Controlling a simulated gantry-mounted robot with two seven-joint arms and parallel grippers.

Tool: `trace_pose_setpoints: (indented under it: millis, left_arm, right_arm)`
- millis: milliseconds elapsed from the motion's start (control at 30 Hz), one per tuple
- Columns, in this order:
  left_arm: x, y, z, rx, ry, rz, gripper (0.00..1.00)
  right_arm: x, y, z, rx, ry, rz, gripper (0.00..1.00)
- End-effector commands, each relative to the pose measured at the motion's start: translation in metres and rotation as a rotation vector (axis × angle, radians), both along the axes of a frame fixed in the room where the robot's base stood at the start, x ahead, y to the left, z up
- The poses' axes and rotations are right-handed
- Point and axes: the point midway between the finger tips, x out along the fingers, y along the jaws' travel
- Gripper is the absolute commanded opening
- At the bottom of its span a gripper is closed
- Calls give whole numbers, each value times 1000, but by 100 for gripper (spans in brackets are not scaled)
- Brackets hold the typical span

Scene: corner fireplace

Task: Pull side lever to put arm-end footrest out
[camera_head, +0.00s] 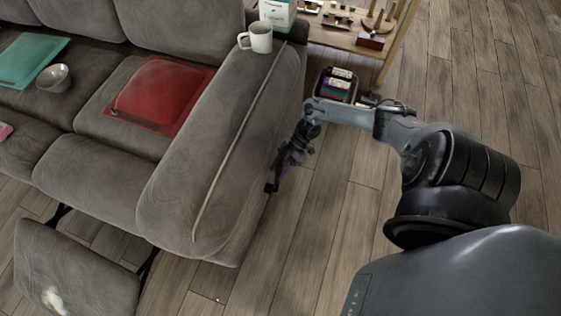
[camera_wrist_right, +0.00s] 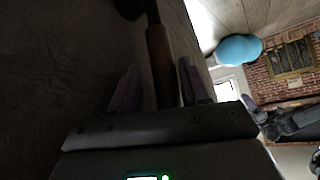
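The grey sofa (camera_head: 110,150) fills the left of the head view, its wide right arm (camera_head: 190,170) nearest me. A padded grey footrest (camera_head: 75,270) stands out in front of the seat at lower left, with dark struts behind it. My right gripper (camera_head: 277,178) is low beside the outer side of the sofa arm. In the right wrist view, the side lever (camera_wrist_right: 160,60), with a brown grip, runs between the two fingers of my right gripper (camera_wrist_right: 158,80). The fingers stand apart, with a dark gap at the left. My left gripper is not in view.
A white mug (camera_head: 258,38) and a carton (camera_head: 277,14) stand on the back of the sofa arm. A dark bin (camera_head: 337,85) and a wooden shelf table (camera_head: 350,38) are behind my right arm. Floor in front is clear.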

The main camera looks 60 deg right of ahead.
Motion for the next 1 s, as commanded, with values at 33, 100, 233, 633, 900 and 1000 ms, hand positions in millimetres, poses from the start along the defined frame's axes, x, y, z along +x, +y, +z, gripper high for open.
trace_pose_setpoints:
  millis: [33,100,233,633,900,1000]
  left_arm:
    - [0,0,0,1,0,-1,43]
    - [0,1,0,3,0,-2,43]
    - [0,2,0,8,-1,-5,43]
    - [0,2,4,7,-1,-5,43]
    - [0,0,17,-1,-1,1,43]
    - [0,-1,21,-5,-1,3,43]
  right_arm:
    - [1,-1,0,-4,-2,-2,51]
    - [1,-2,0,-4,-2,-2,54]
    - [1,-2,0,-5,-2,-3,54]
    - [0,-8,6,-6,-4,-4,54]
    - [-12,-38,32,-7,-1,-4,54]
    - [-17,-50,42,-6,1,-1,54]
